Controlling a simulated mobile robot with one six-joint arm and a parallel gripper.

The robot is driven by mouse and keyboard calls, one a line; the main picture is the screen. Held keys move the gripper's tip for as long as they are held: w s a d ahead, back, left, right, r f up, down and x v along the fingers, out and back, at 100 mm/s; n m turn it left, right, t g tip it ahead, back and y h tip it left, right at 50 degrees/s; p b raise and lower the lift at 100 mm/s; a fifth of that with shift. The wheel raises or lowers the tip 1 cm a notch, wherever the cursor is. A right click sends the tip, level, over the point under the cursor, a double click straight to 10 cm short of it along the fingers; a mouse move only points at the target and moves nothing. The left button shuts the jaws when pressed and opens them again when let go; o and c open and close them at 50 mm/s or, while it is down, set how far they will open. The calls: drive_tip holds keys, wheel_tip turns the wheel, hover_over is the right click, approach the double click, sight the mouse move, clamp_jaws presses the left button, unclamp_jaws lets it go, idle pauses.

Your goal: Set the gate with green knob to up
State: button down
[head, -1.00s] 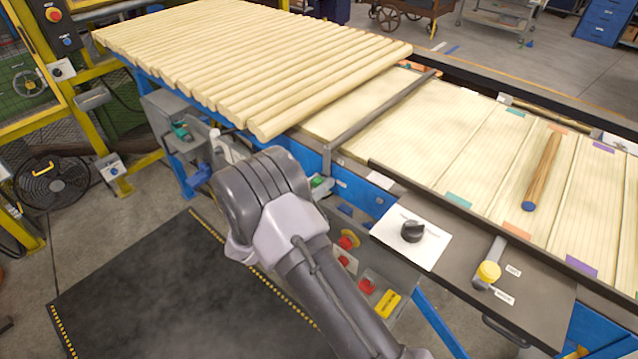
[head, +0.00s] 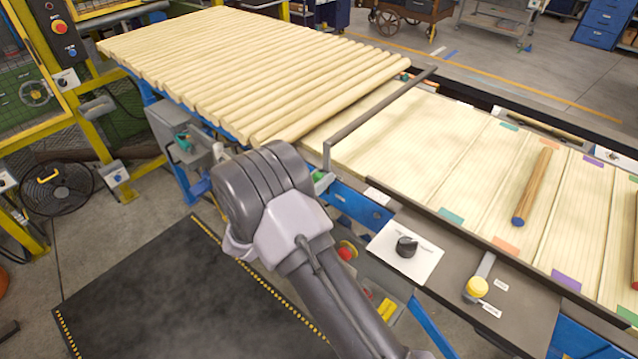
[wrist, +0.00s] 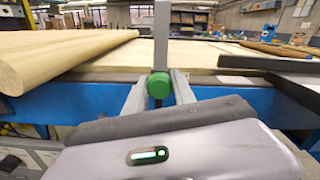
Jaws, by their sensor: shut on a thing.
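The gate is a grey bar (head: 380,105) that crosses the line of pale rods and boards on a short upright at its near end. It stands above the boards with a gap under it. Its upright also shows in the wrist view (wrist: 162,45). The green knob (wrist: 158,85) sits at the foot of that upright, and part of it shows in the head view (head: 322,184). My gripper (wrist: 159,90) is shut on the green knob, one finger on each side. In the head view my wrist hides most of the gripper.
Several pale rods (head: 250,75) lie side by side left of the gate.

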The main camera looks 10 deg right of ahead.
drive_tip(key=shift+w+r, duration=0.1)
drive_tip(key=shift+r, duration=0.1)
drive_tip(key=c, duration=1.1)
unclamp_jaws()
drive_tip(key=shift+o, duration=0.2)
drive_tip(key=p+v, duration=0.3)
drive_tip(key=v, duration=1.4)
drive_tip(key=shift+s+a, duration=0.15)
drive_tip(key=shift+s, duration=0.05)
